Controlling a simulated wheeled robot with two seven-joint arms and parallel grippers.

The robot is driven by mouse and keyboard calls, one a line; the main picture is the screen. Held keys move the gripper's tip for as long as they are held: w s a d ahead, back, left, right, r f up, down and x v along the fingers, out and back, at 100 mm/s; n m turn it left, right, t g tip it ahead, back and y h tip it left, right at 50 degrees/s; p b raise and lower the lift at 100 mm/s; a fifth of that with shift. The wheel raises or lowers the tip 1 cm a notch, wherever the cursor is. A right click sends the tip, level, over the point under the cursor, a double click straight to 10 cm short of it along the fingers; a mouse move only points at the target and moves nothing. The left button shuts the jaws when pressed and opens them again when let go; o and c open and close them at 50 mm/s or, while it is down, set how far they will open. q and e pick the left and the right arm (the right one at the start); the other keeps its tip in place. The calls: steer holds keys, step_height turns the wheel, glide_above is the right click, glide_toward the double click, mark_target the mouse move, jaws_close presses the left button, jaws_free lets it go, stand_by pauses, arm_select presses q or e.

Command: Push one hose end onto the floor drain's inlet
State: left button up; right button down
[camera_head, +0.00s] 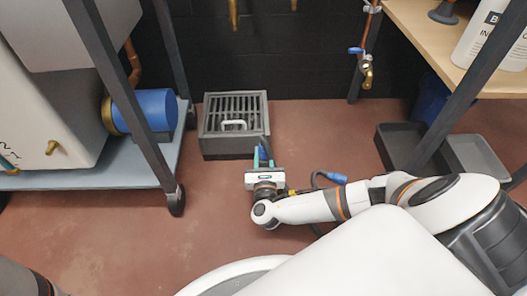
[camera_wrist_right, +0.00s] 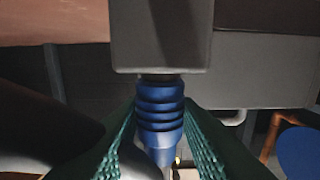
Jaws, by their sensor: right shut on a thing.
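The floor drain (camera_head: 209,146) is a dark grey box with a slotted grate, standing on the floor near the back wall. My right gripper (camera_head: 263,156) is in front of its right front corner, shut on a blue hose end. In the right wrist view, the ribbed blue hose end (camera_wrist_right: 160,105) sits between the green finger pads (camera_wrist_right: 160,140). Its tip meets a short dark stub under a grey block (camera_wrist_right: 160,40); how far it is on cannot be told. Another blue hose end (camera_head: 336,178) lies to the right of the gripper, by my forearm. My left gripper does not show.
A wheeled rack (camera_head: 130,170) with a blue cylinder (camera_head: 150,110) stands at the left. A copper pipe with a tap (camera_head: 366,72) hangs at the back. Open red-brown floor lies between.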

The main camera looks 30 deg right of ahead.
steer(key=shift+s+a+f, duration=0.15)
steer(key=shift+f, duration=0.35)
stand_by(0.6)
steer(key=c, duration=1.1)
jaws_free()
steer(key=shift+f, duration=0.1)
steer(key=shift+o, duration=0.5)
